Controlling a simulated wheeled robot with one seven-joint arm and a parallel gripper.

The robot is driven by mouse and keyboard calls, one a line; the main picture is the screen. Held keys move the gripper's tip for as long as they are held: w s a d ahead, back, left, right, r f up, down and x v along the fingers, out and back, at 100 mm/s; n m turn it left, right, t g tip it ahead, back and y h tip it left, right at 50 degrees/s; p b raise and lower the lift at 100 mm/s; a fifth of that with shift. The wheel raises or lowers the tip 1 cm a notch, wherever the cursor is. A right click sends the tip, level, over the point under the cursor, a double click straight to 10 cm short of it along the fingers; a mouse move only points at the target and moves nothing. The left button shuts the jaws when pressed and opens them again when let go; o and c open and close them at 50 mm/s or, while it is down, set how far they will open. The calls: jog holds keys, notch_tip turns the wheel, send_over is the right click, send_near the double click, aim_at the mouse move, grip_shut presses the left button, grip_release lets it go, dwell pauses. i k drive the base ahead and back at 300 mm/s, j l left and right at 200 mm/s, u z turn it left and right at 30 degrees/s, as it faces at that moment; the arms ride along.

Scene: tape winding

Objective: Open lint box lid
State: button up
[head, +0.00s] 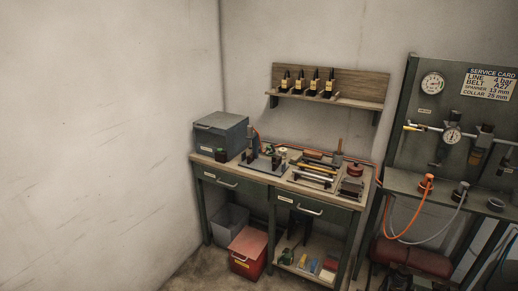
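No box in the head view has a label I can read as lint box. A red box (248,253) with a pale label stands on the floor under the left part of the workbench, and its top looks closed. A dark grey-green box (220,133) sits on the back left of the bench, also with its top closed. I cannot tell which of them is the lint box. My gripper and arm are not in view.
The workbench (274,178) carries tools, a tray and small bottles, with shut drawers below. A grey open bin (230,222) stands behind the red box. A gauge panel (455,110) with hoses stands right. Floor at lower left is clear.

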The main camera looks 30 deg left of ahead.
aim_at(222, 121)
jog(key=u, duration=1.55)
jog(key=i+u, duration=0.15)
jog(key=i, duration=0.35)
jog(key=i+l+u, duration=0.1)
jog(key=i, duration=0.4)
jog(key=i+l+u, duration=0.15)
jog(key=i, duration=0.35)
jog(key=i+l+u, duration=0.15)
jog(key=i, duration=0.3)
jog(key=i+l+u, duration=0.1)
jog(key=i, duration=0.4)
jog(key=i+l+u, duration=0.15)
jog(key=i+l, duration=0.15)
jog(key=i, duration=0.15)
